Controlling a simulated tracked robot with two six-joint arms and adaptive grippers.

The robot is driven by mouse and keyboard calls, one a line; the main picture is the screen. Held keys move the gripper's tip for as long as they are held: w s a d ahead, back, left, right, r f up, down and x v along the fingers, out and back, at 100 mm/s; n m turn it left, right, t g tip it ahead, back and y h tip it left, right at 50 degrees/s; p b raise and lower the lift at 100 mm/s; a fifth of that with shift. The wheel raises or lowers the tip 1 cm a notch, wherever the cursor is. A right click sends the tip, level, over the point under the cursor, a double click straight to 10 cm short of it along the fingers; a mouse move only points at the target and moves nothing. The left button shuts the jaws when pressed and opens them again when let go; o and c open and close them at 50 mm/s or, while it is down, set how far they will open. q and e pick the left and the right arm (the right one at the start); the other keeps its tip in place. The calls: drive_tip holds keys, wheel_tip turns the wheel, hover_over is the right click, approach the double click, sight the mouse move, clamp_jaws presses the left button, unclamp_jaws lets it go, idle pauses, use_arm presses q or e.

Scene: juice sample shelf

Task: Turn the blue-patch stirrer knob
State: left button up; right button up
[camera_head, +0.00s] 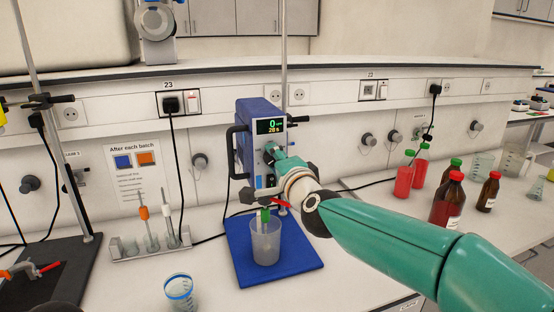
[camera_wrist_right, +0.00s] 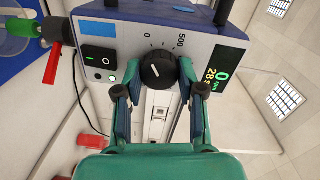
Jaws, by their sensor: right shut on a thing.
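The blue stirrer (camera_head: 262,105) stands on a stand over a blue base plate (camera_head: 245,268), and its display reads 0. In the right wrist view its front panel shows a blue patch (camera_wrist_right: 96,28), a black switch with a green light (camera_wrist_right: 98,60) and a black knob (camera_wrist_right: 157,70) between marks 0 and 500. The knob's white line points up and left. My right gripper (camera_wrist_right: 158,88) has its fingertips on both sides of the knob and is shut on it. It hides the knob in the head view, where the gripper (camera_head: 270,153) reaches the panel.
A clear beaker (camera_head: 265,245) stands on the base plate under my right wrist, near a red-handled clamp (camera_head: 277,203). A probe rack (camera_head: 150,250) and a small blue-rimmed beaker (camera_head: 179,290) are left. Red and brown bottles (camera_head: 447,200) stand right. A sign (camera_head: 137,172) shows blue and orange squares.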

drive_tip(key=shift+a+f, duration=0.15)
drive_tip(key=shift+f, duration=0.15)
drive_tip(key=o, duration=1.1)
drive_tip(key=shift+r, duration=0.1)
drive_tip(key=shift+o, duration=0.2)
drive_tip(key=shift+s+r, duration=0.15)
drive_tip(key=v, duration=1.1)
drive_tip(key=shift+s+d, duration=0.25)
drive_tip(key=shift+s, duration=0.05)
